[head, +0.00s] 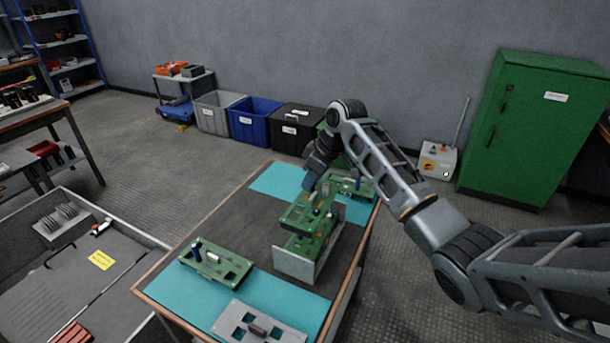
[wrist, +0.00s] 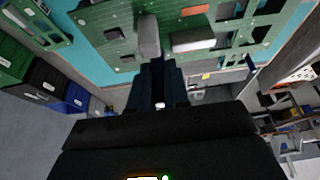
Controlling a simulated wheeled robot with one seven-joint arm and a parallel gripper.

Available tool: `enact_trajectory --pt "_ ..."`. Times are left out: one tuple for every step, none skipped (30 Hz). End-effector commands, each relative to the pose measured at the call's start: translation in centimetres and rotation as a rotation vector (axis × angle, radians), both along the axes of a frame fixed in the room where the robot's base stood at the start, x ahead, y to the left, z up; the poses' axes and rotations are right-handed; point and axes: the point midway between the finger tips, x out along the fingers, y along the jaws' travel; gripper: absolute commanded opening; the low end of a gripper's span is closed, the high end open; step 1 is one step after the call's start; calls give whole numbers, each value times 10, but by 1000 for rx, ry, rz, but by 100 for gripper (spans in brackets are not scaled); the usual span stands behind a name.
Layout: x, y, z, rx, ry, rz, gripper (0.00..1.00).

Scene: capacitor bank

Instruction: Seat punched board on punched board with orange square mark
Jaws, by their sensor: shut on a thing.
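My gripper (head: 317,182) is shut on a green punched board (head: 308,212) near the back right of the table. In the wrist view, its dark fingers (wrist: 158,80) meet a grey upright part on this board (wrist: 118,45), which has square holes and an orange patch. The held board is above another green board (head: 300,246) in a grey holder (head: 293,266); a gap between them cannot be made out. More green boards lie at the front left (head: 215,262) and back right (head: 350,185).
The table has teal mats (head: 168,288) at both ends and a dark middle strip. A grey plate with square holes (head: 258,324) lies at the front. Bins (head: 255,120) and a green cabinet (head: 525,130) stand by the wall. The strip's left part is clear.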

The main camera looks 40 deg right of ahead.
Motion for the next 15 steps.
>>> enact_trajectory --pt "0 0 -4 0 0 0 0" --pt "0 0 -5 0 0 0 0" --pt "0 0 -8 -1 0 0 0" --pt "0 0 -10 -1 0 0 0" --pt "0 0 -12 -1 0 1 0" --pt "0 0 -15 -1 0 1 0" --pt "0 0 -18 -1 0 1 0" --pt "0 0 -20 -2 1 1 0" --pt "0 0 -24 -1 1 0 0" --pt "0 0 -27 -1 1 0 0" --pt "0 -1 -29 -1 0 0 0" --pt "0 -1 -33 -1 0 0 0" --pt "0 -1 -36 -1 0 0 0" --pt "0 -1 -39 -1 0 0 0" --pt "0 -1 -42 -1 0 0 0"
